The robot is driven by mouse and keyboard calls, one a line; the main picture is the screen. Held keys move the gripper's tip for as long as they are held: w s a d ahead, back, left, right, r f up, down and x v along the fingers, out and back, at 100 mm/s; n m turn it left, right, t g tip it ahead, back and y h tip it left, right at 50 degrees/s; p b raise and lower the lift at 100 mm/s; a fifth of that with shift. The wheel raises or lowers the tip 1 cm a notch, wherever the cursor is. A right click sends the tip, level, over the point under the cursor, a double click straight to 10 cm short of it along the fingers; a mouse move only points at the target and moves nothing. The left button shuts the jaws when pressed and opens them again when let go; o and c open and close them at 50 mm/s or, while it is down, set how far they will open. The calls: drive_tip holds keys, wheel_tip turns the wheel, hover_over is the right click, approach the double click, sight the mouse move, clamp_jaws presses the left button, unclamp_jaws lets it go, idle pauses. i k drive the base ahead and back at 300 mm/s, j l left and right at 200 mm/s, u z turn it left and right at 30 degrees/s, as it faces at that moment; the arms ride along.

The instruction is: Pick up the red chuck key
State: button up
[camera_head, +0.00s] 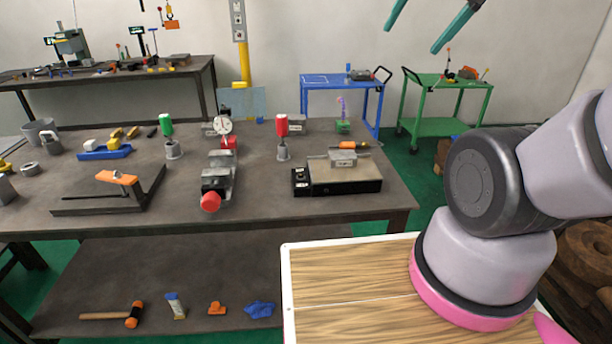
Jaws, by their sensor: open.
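Blue (332,82) and green (440,82) carts stand behind.

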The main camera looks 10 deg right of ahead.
sight(282, 120)
drive_tip(key=i+j+z, duration=0.1)
drive_tip(key=j, duration=0.3)
drive_tip(key=i+j+z, duration=0.1)
drive_tip(key=j, duration=0.3)
drive_tip(key=i+j+z, duration=0.1)
drive_tip(key=j, duration=0.3)
drive_tip(key=i+j+z, duration=0.1)
drive_tip(key=j, duration=0.3)
